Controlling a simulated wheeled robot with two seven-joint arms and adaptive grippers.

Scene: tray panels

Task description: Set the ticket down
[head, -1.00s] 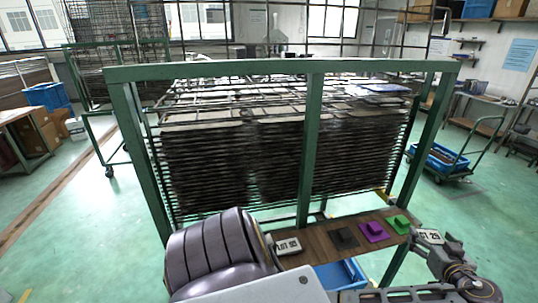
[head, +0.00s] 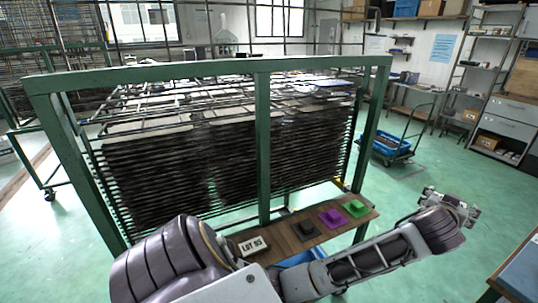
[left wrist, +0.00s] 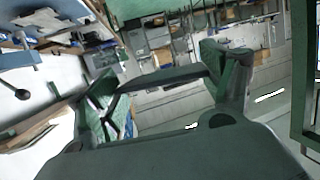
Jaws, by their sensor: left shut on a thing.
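My left gripper (head: 456,206) is out at the right in the head view, over open floor and clear of the rack. It is shut on a ticket. In the left wrist view the gripper (left wrist: 168,80) shows its two fingers with green pads, and the ticket (left wrist: 162,78) is a thin dark plate between them, seen nearly edge-on. Its face is not readable now. Another ticket, a white lot plate (head: 254,245), stands on the wooden shelf (head: 285,249) at the rack's front. My right gripper is not in view.
Black (head: 304,230), purple (head: 332,217) and green (head: 355,208) pieces sit on the shelf. The green rack (head: 264,150) holds many stacked trays. A cart with a blue crate (head: 390,146) stands behind. A table edge (head: 520,265) shows at lower right.

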